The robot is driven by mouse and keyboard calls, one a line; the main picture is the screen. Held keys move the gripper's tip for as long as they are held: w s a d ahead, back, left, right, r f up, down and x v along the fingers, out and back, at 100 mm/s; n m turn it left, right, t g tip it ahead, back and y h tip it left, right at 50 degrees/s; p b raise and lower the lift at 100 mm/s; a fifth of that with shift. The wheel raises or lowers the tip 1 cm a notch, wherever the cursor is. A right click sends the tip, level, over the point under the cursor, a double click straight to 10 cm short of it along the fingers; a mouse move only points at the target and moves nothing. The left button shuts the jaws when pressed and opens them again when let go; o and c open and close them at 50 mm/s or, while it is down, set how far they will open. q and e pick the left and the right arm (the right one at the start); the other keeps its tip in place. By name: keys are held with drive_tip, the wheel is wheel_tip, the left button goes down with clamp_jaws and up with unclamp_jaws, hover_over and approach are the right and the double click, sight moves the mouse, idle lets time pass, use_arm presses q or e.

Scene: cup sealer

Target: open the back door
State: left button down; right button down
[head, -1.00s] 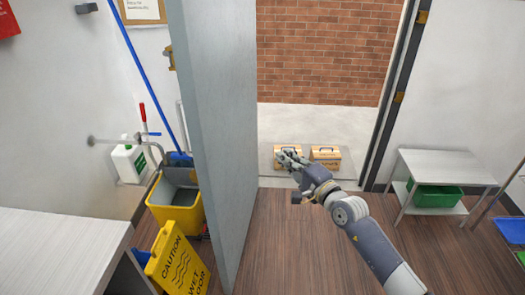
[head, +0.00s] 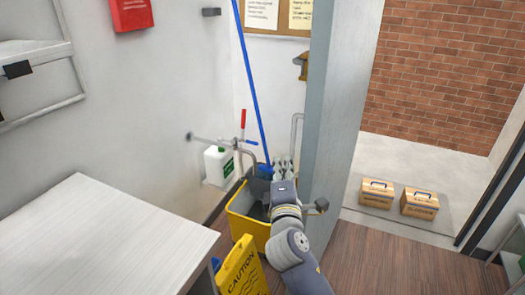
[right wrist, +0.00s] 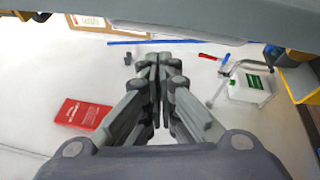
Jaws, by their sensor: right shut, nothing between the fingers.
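The grey back door (head: 340,110) stands open in the head view. The doorway to its right shows a brick wall (head: 440,70) and pavement outside. My right gripper (head: 283,165) is at the left side of the door, over the yellow mop bucket. Its fingers are shut and empty, and they show closed together in the right wrist view (right wrist: 155,75). I cannot tell whether the gripper or arm touches the door. My left gripper is not in view.
The yellow mop bucket (head: 240,213) with a blue-handled mop (head: 252,90) and a yellow caution sign (head: 243,270) stand left of the door. A white counter (head: 105,235) fills the lower left. Two boxes (head: 377,193) (head: 419,204) sit outside the doorway.

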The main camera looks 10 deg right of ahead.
drive_tip(key=w+d+f+m+g+p, duration=0.1)
drive_tip(key=w+p, duration=0.2)
drive_tip(key=w, duration=0.5)
drive_tip(key=shift+w+d+f+m+y, duration=0.2)
drive_tip(key=shift+w+f+m+y, duration=0.05)
drive_tip(key=shift+w+m+y, duration=0.15)
idle(0.3)
